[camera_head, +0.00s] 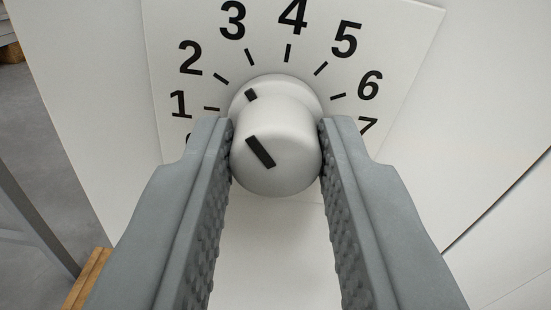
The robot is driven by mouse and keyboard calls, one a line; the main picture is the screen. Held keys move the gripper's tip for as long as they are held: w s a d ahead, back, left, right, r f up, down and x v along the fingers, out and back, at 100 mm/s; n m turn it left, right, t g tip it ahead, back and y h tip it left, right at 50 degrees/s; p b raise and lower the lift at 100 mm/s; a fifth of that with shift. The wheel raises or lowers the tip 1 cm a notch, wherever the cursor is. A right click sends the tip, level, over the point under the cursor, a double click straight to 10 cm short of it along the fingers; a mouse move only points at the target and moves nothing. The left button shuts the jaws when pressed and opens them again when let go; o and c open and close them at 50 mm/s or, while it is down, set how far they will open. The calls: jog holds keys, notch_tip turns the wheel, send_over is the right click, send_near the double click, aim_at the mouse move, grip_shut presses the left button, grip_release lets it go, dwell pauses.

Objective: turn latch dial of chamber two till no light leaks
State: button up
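The latch dial (278,150) is a round white knob with black marks on its front and rim. It stands out from a white plate (400,40) with numbers 1 to 7 around it; lower numbers are hidden behind my fingers. The dial's marks lean up and left, with the rim mark between the ticks for 2 and 3. My gripper (276,145) has its two grey fingers on either side of the dial, the tips at its left and right edges. It appears shut on the dial. No chamber number or light leak shows.
The plate sits on a white panel (390,265). A dark narrow seam (495,205) runs along the panel at the right. Grey floor and a wooden piece (88,278) show at the left, beyond the panel's edge.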

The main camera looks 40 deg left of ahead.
jog(key=shift+c, duration=1)
jog(key=shift+m, duration=2.1)
jog(key=o, duration=1)
jog(key=shift+d, duration=0.1)
jog(key=v, duration=1.7)
jog(key=shift+s, duration=0.1)
